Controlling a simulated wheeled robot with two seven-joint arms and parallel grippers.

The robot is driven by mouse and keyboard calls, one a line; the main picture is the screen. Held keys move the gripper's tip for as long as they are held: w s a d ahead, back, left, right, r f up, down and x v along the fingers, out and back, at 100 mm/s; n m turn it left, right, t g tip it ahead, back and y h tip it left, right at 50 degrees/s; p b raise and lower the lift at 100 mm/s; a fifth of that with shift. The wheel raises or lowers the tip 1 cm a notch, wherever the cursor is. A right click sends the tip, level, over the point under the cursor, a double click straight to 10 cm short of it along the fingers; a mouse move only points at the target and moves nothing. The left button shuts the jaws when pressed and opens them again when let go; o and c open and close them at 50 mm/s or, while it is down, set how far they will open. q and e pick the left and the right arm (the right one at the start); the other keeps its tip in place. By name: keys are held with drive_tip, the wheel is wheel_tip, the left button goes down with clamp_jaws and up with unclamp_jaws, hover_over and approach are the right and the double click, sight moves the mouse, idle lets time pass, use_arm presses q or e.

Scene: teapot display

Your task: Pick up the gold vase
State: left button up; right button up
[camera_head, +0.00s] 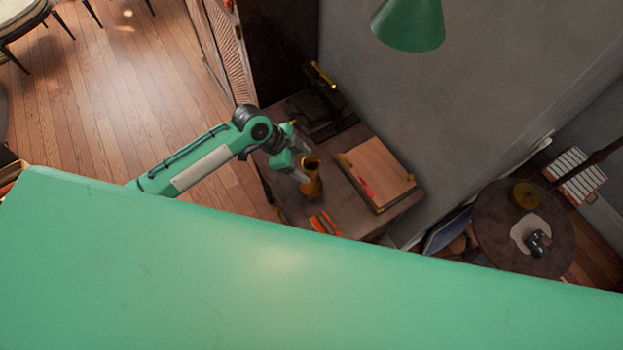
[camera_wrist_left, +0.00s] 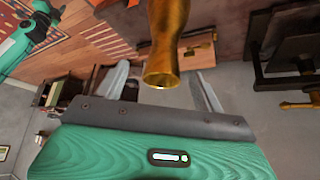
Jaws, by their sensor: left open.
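The gold vase (camera_head: 311,176) stands on the dark table (camera_head: 345,222) in the head view. In the left wrist view the vase (camera_wrist_left: 163,45) is large and comes down from the top edge, between my two fingers in the picture. My left gripper (camera_head: 300,165) comes in from the left, right beside the vase. It also shows in the left wrist view (camera_wrist_left: 160,88) with its fingers spread apart on either side of the vase. No contact is clear.
On the table are a wooden board (camera_head: 378,170), orange-handled tools (camera_head: 324,222) and a dark machine (camera_head: 322,108). A round table (camera_head: 490,235) stands at the right. A green lamp (camera_head: 410,25) hangs above. My large green body part covers the lower head view.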

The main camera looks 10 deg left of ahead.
use_arm(q)
drive_tip(key=shift+d+f, duration=0.3)
drive_tip(key=shift+f, duration=0.2)
drive_tip(key=shift+w+d+f+p, duration=0.1)
drive_tip(key=shift+d+f+p, duration=0.05)
drive_tip(key=shift+p, duration=0.2)
drive_tip(key=p+x, duration=0.1)
drive_tip(key=x, duration=0.1)
drive_tip(key=p+x, duration=0.1)
drive_tip(key=shift+w+d+f, duration=0.15)
drive_tip(key=shift+w+f, duration=0.1)
drive_tip(key=shift+f, duration=0.1)
drive_tip(key=shift+d+f, duration=0.15)
drive_tip(key=shift+f, duration=0.35)
use_arm(e)
drive_tip(key=r, duration=0.3)
drive_tip(key=shift+s+a+r, duration=0.1)
drive_tip(key=shift+a+r, duration=0.1)
use_arm(q)
clamp_jaws()
use_arm(e)
drive_tip(key=shift+a, duration=0.2)
